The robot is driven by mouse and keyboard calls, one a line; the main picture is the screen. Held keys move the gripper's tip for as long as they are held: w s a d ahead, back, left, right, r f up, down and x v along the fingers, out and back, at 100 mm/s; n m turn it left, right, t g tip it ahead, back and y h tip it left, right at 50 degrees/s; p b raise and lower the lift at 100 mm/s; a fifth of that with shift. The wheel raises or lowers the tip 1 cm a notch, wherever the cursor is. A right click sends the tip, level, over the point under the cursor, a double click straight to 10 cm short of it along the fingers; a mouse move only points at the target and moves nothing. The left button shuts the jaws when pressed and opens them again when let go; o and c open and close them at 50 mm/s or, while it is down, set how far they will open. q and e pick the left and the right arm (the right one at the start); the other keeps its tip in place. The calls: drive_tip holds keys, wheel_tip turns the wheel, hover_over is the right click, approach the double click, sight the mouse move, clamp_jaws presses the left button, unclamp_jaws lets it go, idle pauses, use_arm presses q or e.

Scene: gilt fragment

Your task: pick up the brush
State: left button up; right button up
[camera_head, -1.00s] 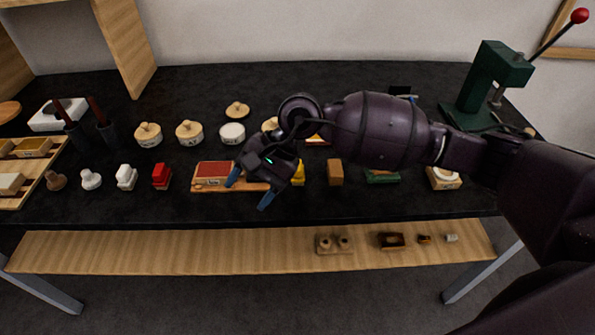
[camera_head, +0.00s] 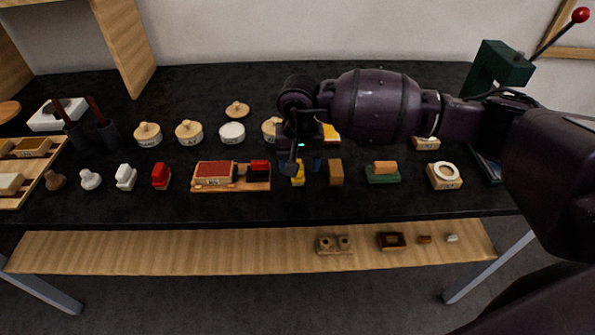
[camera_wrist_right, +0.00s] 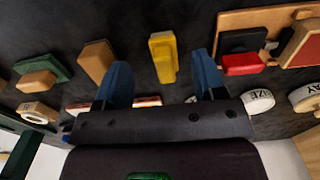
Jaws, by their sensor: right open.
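Two thin reddish-brown handles, which look like brush handles, stand in dark cups (camera_head: 107,132) at the far left of the table. I cannot tell for sure which thing is the brush. A yellow block (camera_head: 298,175) lies in the front row, below my right gripper (camera_head: 299,164), which partly hides it. In the right wrist view the yellow block (camera_wrist_right: 163,58) shows between and beyond the two blue fingers of the open, empty right gripper (camera_wrist_right: 160,66). It appears apart from both fingers. My left gripper is not in view.
Close by are a tan block (camera_head: 336,172), a wooden tray (camera_head: 230,185) with red and black pieces, and a green block (camera_head: 383,175) with a wooden top. Several round lidded pots stand behind. A green lever press (camera_head: 495,70) stands at the right. The table's front strip is clear.

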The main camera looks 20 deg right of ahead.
sight(298, 176)
drive_tip(key=f, duration=0.2)
drive_tip(key=w+f, duration=0.1)
drive_tip(key=f, duration=0.1)
drive_tip(key=shift+f, duration=0.65)
drive_tip(key=shift+c, duration=0.3)
drive_tip(key=c, duration=1)
